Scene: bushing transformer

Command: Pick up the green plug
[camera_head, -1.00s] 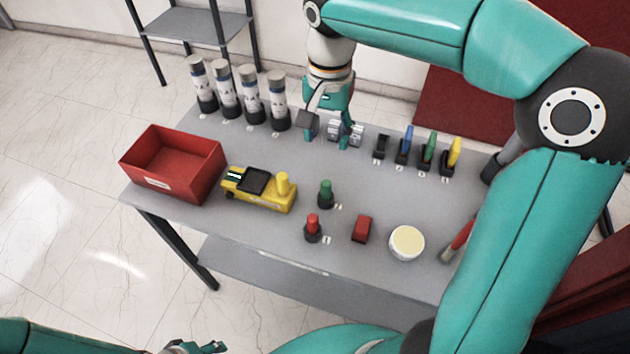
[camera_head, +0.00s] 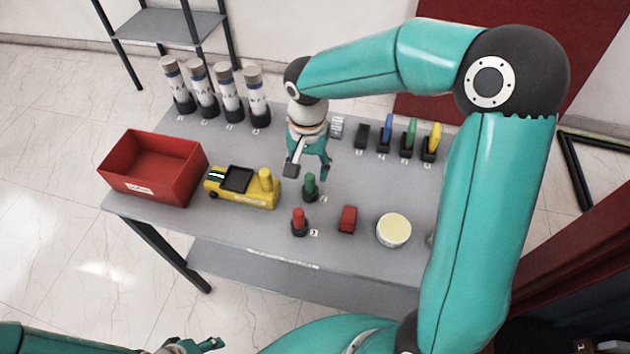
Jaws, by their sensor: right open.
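The green plug (camera_head: 310,187) stands upright on the grey table, with a green top and a dark base. My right gripper (camera_head: 308,174) is open just above and behind it, with its fingers on either side of the plug's top in the picture. I cannot tell whether a finger touches it. My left gripper (camera_head: 195,346) shows only partly at the bottom edge, away from the table; its jaws are not clear.
A red plug (camera_head: 299,222) and a red block (camera_head: 347,219) stand in front, beside a round white container (camera_head: 393,231). A yellow device (camera_head: 242,188) and a red bin (camera_head: 152,166) are to the left. Several cylinders (camera_head: 230,98) and colored clips (camera_head: 410,138) line the back.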

